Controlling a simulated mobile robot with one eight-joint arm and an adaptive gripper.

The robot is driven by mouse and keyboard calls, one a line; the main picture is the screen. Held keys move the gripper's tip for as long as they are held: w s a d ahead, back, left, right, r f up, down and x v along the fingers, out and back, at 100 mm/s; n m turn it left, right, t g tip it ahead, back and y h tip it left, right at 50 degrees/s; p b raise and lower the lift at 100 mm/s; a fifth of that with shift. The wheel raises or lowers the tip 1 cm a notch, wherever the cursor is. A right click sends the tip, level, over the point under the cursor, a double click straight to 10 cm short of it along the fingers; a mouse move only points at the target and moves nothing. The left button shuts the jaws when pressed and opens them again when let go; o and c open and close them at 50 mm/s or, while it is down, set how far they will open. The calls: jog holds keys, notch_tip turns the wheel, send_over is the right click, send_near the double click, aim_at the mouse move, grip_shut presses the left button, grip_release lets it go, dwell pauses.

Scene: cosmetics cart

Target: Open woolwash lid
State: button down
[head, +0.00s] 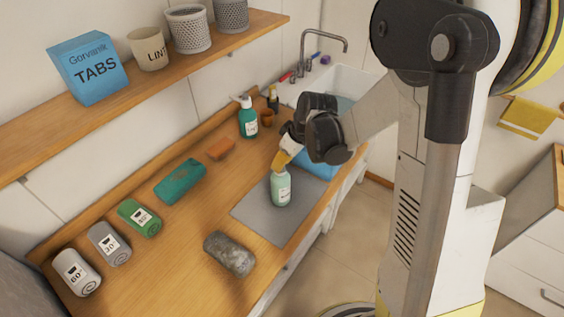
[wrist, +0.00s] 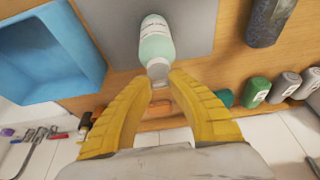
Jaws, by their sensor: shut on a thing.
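A pale green bottle (head: 281,188) with a white label stands upright on the grey mat (head: 262,213). I take it as the woolwash, but its label is too small to read. In the wrist view the bottle (wrist: 156,44) is above the fingertips, its pale lid (wrist: 158,69) pointing towards me. My gripper (head: 281,163), with yellow fingers, comes down from above right. In the wrist view my gripper (wrist: 160,80) has one finger on each side of the lid, closed on it. The fingertips partly cover the lid, so I cannot tell how it sits on the neck.
A blue basin (wrist: 50,50) is close beside the mat. A teal pump bottle (head: 248,121) and an orange sponge (head: 221,149) are behind. A dark grey roll (head: 229,253) lies in front left of the mat. Several rolls lie at left; a shelf (head: 190,62) hangs above.

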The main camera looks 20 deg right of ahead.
jog(key=shift+w+g, duration=0.1)
jog(key=shift+g, duration=0.2)
jog(key=shift+w+a+r+g+h, duration=0.1)
jog(key=shift+w+a+g+h, duration=0.1)
jog(key=shift+g+h, duration=0.35)
jog(key=shift+w+a+r+g+h, duration=0.1)
jog(key=shift+w+a+g+h, duration=0.1)
jog(key=shift+g+h, duration=0.3)
jog(key=g+h+b, duration=0.1)
jog(key=w+g+h+b, duration=0.1)
jog(key=g, duration=0.1)
jog(key=a+g+h+b, duration=0.1)
jog(key=shift+w+g, duration=0.25)
jog(key=shift+g, duration=0.1)
jog(key=c, duration=1.1)
grip_release()
jog(key=shift+r, duration=0.1)
